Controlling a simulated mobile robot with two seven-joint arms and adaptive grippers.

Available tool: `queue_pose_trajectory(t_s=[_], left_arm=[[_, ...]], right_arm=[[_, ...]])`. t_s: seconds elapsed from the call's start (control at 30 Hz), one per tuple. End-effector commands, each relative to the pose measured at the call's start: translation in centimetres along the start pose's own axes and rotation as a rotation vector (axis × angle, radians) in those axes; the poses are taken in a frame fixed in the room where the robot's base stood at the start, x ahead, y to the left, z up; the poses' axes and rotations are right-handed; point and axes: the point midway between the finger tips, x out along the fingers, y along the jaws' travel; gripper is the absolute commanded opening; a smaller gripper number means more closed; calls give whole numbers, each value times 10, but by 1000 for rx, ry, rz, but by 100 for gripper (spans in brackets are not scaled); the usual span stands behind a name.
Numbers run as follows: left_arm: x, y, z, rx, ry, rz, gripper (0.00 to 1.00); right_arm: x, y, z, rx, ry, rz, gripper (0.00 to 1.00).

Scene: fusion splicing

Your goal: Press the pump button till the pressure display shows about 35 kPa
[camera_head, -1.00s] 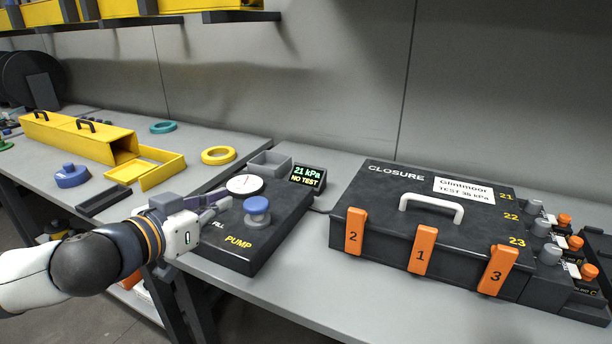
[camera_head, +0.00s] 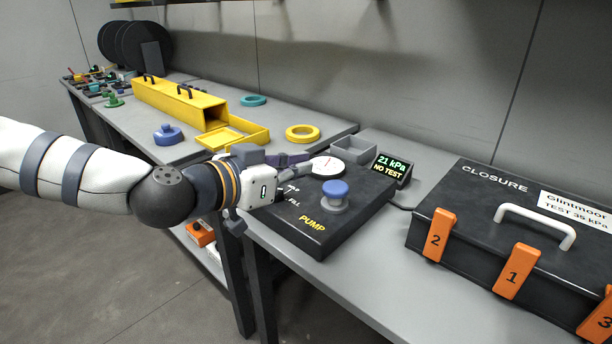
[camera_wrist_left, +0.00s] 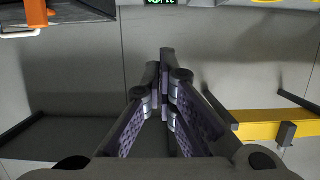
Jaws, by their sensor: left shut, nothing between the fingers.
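The black pump unit (camera_head: 318,238) sits on the grey bench, with yellow PUMP lettering. Its blue pump button (camera_head: 335,189) stands on a grey collar, with nothing touching its top. The pressure display (camera_head: 391,167) behind it reads 21 kPa, NO TEST; its lower edge also shows in the left wrist view (camera_wrist_left: 160,3). A white dial gauge (camera_head: 327,166) is on the unit. My left gripper (camera_head: 308,161) is shut and empty, its fingertips beside the gauge, left of and behind the button. In the wrist view its fingers (camera_wrist_left: 165,72) meet at the tips. My right gripper is out of view.
A black closure case (camera_head: 470,215) with orange latches stands to the right, labelled TEST 35 kPa. A grey open tray (camera_head: 353,147) lies behind the unit. A yellow box (camera_head: 178,100) and rings (camera_head: 302,133) lie on the left bench.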

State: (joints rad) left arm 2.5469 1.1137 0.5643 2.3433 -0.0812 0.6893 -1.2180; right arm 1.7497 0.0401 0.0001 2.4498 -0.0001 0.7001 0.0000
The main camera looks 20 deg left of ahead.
Motion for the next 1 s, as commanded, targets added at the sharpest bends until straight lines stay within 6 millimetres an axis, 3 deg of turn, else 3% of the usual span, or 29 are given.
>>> queue_pose_trajectory(t_s=[0.33,0.8,1.0], left_arm=[[5,-1,1,0,-2,-1,0],[102,0,6,-3,-7,-1,0],[109,0,33,-3,-5,0,0]], right_arm=[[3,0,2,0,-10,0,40],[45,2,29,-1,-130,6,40],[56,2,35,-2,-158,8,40]])
